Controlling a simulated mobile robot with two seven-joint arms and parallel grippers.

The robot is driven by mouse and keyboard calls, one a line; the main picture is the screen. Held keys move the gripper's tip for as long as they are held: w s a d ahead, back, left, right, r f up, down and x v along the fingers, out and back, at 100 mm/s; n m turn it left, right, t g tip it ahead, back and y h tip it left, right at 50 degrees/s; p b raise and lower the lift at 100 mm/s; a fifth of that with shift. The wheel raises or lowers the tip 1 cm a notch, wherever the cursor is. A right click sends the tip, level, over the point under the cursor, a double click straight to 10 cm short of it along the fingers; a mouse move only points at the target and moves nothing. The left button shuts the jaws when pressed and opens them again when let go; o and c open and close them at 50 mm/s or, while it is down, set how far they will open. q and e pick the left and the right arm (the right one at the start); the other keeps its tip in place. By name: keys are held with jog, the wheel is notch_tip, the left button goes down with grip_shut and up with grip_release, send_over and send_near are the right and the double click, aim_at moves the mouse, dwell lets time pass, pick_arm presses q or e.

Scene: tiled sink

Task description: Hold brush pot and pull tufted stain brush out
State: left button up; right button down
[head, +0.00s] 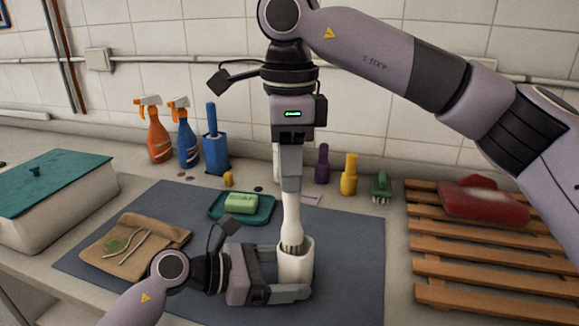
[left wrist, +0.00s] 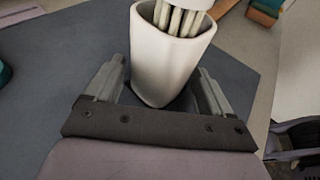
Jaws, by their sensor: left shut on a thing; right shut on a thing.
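A white brush pot (head: 295,264) stands on the dark grey mat. My left gripper (head: 292,290) is shut around the pot low down, from the left. The left wrist view shows the pot (left wrist: 165,60) between its two fingers (left wrist: 168,92). The tufted stain brush (head: 292,215) has a white handle and stands upright over the pot. Its tufts (left wrist: 178,18) show at the pot's mouth, with their lower ends hidden inside. My right gripper (head: 290,172) comes from above and is shut on the top of the brush handle.
A green soap on a teal dish (head: 262,216) lies behind left of the pot. A tan cloth (head: 110,238) lies left on the mat (head: 345,250). Spray bottles, a blue brush holder (head: 215,152) and small bottles stand along the wall. A wooden rack (head: 430,243) with a red item is at right.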

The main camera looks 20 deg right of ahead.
dwell(0.3)
pick_arm(q)
jog(key=o, duration=0.9)
jog(key=shift+a, duration=0.1)
jog(key=v, duration=1.1)
jog(key=shift+a+r, duration=0.1)
jog(key=shift+a, duration=0.1)
jog(key=shift+a+r, duration=0.2)
jog(key=shift+r, duration=0.1)
pick_arm(e)
jog(key=shift+r+p, duration=1.9)
jog(key=shift+r, duration=0.05)
pick_arm(q)
notch_tip(320, 180, up, 3)
jog(key=shift+r, duration=0.1)
pick_arm(e)
jog(key=shift+s+f, duration=0.1)
